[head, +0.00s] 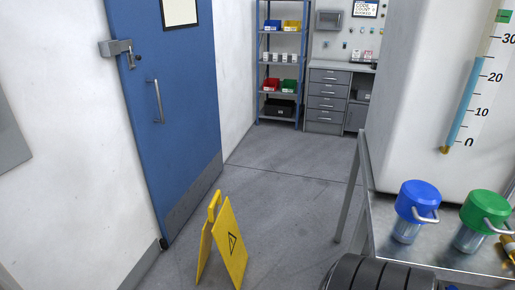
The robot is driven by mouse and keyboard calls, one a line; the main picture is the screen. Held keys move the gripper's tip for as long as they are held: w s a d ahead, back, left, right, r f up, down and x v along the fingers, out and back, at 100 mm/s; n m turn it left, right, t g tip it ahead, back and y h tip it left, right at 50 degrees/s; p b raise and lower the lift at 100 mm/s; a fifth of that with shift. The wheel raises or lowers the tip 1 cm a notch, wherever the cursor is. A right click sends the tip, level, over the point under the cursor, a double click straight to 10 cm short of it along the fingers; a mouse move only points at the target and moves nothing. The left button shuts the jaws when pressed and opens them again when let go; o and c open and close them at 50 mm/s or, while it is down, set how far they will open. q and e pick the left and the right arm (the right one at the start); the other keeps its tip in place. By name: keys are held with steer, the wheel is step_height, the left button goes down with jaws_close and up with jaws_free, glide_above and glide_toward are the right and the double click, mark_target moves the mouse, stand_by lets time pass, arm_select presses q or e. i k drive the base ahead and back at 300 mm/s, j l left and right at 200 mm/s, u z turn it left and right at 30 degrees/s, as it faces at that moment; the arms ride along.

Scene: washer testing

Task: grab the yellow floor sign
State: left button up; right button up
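The yellow floor sign (231,243) stands upright and unfolded on the grey floor, low and left of centre in the head view. It has two panels joined at the top and a black triangle mark on the front panel. Its lower edge comes close to the bottom of the picture.
A blue door (175,110) is in the left wall. A metal table (390,235) with blue-capped (417,200) and green-capped (486,212) containers stands right. Shelves (282,62) and drawers (328,90) stand behind. The middle floor is clear.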

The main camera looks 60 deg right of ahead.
mark_target(224, 230)
steer(key=z, duration=1.4)
steer(key=i+j, duration=0.35)
